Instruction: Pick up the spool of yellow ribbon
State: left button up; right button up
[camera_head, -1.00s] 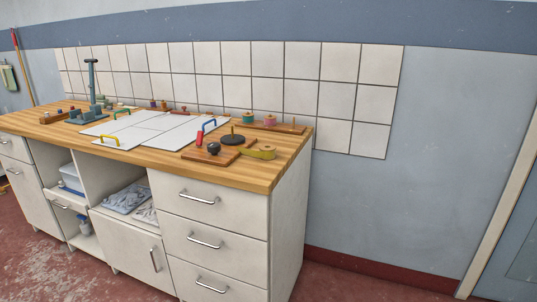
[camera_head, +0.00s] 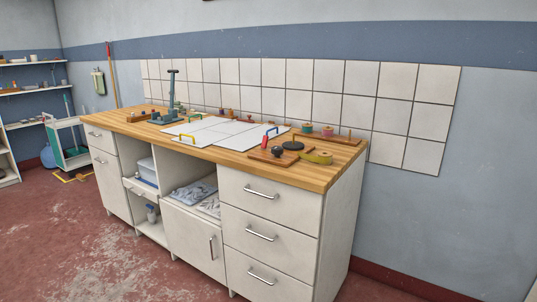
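The spool of yellow ribbon (camera_head: 318,157) lies near the right front part of the wooden worktop (camera_head: 336,173), with a strip of ribbon reaching toward the left. It is beside a small wooden board (camera_head: 266,158) with a dark round knob (camera_head: 277,151) on it. Neither of my grippers shows in the head view.
White panels (camera_head: 212,133) with coloured handles cover the worktop's middle. A dark disc (camera_head: 293,146), a green spool (camera_head: 309,128) and a pink spool (camera_head: 328,131) stand behind the ribbon. Drawers (camera_head: 268,212) fill the right front. Red floor (camera_head: 95,240) is open at the left.

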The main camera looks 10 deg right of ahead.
aim_at(324, 158)
jog(key=u, duration=0.4)
jog(key=i, duration=1.55)
jog(key=z, duration=0.95)
